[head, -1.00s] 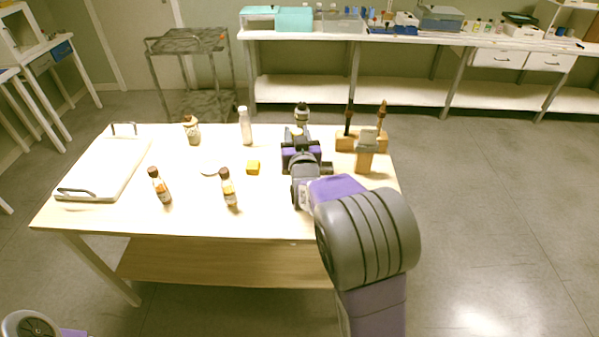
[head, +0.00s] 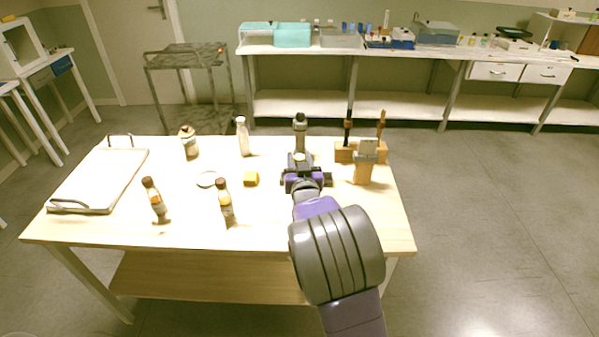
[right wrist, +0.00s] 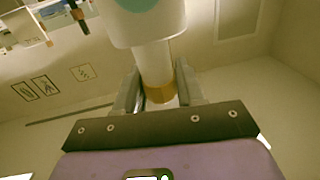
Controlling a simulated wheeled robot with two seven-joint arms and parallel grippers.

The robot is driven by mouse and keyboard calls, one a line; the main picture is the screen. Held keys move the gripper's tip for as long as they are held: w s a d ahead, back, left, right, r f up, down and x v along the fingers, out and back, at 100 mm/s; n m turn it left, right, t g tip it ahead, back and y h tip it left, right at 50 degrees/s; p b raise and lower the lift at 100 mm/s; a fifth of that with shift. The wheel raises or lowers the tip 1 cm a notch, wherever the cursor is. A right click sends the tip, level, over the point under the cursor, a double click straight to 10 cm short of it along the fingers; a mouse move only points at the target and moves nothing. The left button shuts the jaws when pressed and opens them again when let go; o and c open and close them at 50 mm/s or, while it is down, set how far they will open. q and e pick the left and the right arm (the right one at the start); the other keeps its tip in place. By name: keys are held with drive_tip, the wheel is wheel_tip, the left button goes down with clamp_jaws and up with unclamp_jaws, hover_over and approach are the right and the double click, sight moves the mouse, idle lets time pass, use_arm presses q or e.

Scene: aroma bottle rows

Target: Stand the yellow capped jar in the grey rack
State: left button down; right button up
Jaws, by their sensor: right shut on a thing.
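My right gripper (head: 300,163) is over the right half of the table, its fingers shut around a yellow-gold part. In the right wrist view the gripper (right wrist: 158,92) holds this yellow cap (right wrist: 160,93), joined to a pale, wider body (right wrist: 150,30) with a teal round face. I take it for the yellow capped jar; most of it is hidden in the head view. A grey-topped holder (head: 367,150) on a wooden block stands to the right, apart from the gripper; I cannot tell whether it is the grey rack. My left gripper is not in view.
A wooden stand (head: 345,153) with two upright dark and brown pieces is at the back right. A white bottle (head: 243,138), a glass jar (head: 189,145), brown-capped bottles (head: 225,203) and a yellow block (head: 251,179) stand left. A white tray (head: 98,180) lies far left.

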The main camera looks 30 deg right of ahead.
drive_tip(key=shift+f, duration=1.35)
drive_tip(key=shift+b, duration=0.3)
drive_tip(key=shift+f, duration=0.15)
drive_tip(key=o, duration=1)
drive_tip(key=shift+o, duration=0.2)
